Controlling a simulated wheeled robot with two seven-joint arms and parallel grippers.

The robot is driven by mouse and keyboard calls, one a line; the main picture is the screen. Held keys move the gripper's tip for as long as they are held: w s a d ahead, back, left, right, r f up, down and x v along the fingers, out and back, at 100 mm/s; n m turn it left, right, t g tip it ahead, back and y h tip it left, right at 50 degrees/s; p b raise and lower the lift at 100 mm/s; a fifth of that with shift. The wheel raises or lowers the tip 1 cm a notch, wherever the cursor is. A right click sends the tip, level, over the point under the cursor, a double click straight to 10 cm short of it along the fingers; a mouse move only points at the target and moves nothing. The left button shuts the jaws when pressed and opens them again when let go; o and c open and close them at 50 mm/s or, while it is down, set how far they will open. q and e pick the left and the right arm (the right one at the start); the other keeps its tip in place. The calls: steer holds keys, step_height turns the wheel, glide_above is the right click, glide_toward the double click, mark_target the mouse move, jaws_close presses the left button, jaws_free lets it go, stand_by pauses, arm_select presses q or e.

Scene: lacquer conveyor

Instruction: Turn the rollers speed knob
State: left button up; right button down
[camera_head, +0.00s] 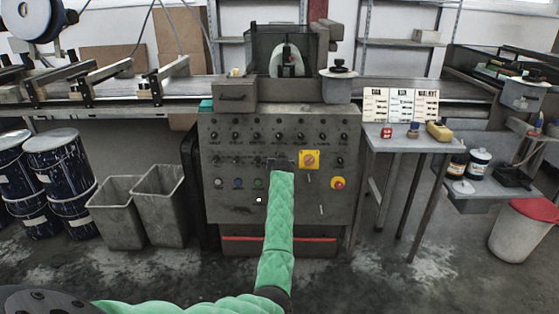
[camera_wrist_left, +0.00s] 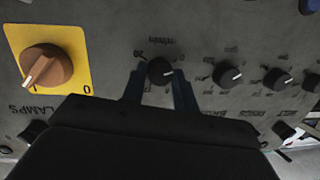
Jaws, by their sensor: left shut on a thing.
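The grey control panel (camera_head: 232,203) stands in the middle of the head view with rows of small black knobs. My left gripper (camera_head: 281,161) is at the panel, its arm in a green sleeve rising from below. In the left wrist view, the left gripper (camera_wrist_left: 160,82) has its two dark fingers on either side of a round black knob (camera_wrist_left: 160,70) with a white pointer line, and is shut on it. A printed scale surrounds this knob; its name label is hidden. In the head view my gripper hides the knob. My right gripper is not in view.
A brown rotary switch (camera_wrist_left: 46,66) on a yellow plate (camera_head: 309,159) sits beside the held knob. More black knobs (camera_wrist_left: 228,75) line the other side. A red emergency button (camera_head: 338,183) is lower right. Grey bins (camera_head: 117,212) and drums stand left, a side table (camera_head: 410,143) right.

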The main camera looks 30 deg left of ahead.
arm_select(q)
steer(key=n+h+p, duration=0.1)
steer(key=n, duration=0.1)
steer(key=shift+f+n, duration=0.1)
steer(key=shift+n, duration=0.3)
stand_by(0.5)
steer(key=o, duration=1)
steer(key=shift+c, duration=0.2)
steer(key=shift+s+p, duration=0.1)
steer(key=shift+p, duration=0.2)
steer(key=v, duration=0.7)
steer(key=shift+s+d, duration=0.15)
steer(key=shift+s, duration=0.2)
